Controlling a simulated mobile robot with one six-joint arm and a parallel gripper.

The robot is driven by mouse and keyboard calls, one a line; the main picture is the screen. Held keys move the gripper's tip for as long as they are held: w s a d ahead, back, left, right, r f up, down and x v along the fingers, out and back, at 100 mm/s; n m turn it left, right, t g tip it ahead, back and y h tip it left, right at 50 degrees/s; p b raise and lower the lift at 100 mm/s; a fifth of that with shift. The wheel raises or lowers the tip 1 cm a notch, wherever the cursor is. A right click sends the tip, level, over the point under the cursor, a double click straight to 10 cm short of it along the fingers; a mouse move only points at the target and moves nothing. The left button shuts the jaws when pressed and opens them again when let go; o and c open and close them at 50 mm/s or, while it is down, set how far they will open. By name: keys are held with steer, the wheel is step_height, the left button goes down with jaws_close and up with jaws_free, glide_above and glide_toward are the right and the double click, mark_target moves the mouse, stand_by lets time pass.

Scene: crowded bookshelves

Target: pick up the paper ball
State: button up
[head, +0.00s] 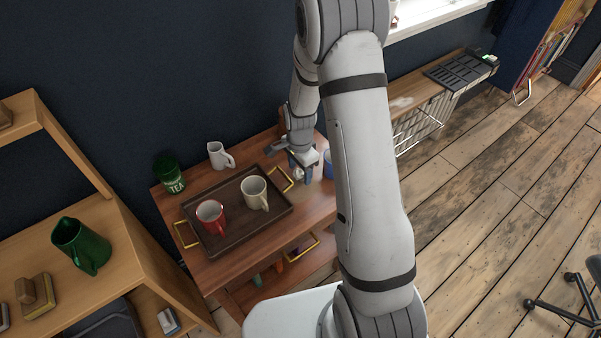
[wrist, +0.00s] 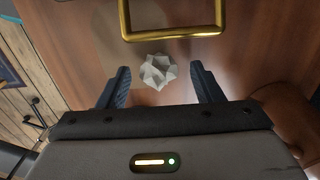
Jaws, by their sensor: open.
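The paper ball (wrist: 158,71) is a small crumpled white lump on the brown wooden tabletop in the wrist view. It also shows as a small white patch (head: 298,174) at my gripper in the head view. My gripper (wrist: 160,80) is open, with one dark blue finger on each side of the ball. The ball lies between and slightly beyond the fingertips, and I see a gap on both sides. In the head view the gripper (head: 303,172) points down at the table's right part, partly beside my arm.
A dark tray (head: 228,238) with gold handles holds a red mug (head: 211,215) and a cream mug (head: 255,192). One gold handle (wrist: 172,36) lies just beyond the ball. A white mug (head: 219,155), a green tea tin (head: 170,175) and a blue object (head: 328,163) stand nearby.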

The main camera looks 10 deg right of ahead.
steer(key=shift+f, duration=0.15)
steer(key=c, duration=1.1)
